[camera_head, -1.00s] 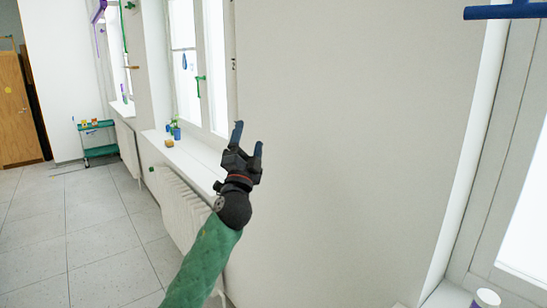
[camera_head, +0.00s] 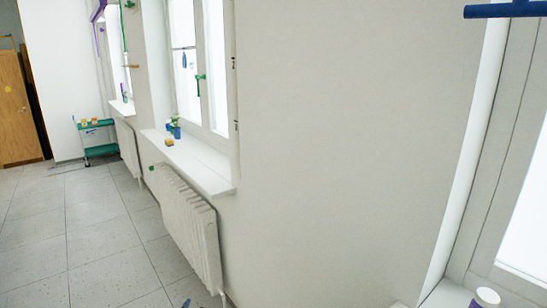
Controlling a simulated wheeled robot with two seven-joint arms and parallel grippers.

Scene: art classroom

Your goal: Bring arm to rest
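Only a small blue fingertip of my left gripper (camera_head: 187,303) shows at the bottom edge of the head view, left of the middle. The rest of this gripper and its arm are out of the picture, so I cannot see whether its fingers are apart. It appears low in front of the floor, left of the radiator's lower end. My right gripper and arm are not in view.
A white radiator (camera_head: 188,228) stands below the window sill (camera_head: 195,165), which holds small items. A green cart (camera_head: 98,138) stands far left near a wooden door (camera_head: 16,115). Tiled floor (camera_head: 100,230) is open at left. A purple-white cup (camera_head: 485,299) is bottom right.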

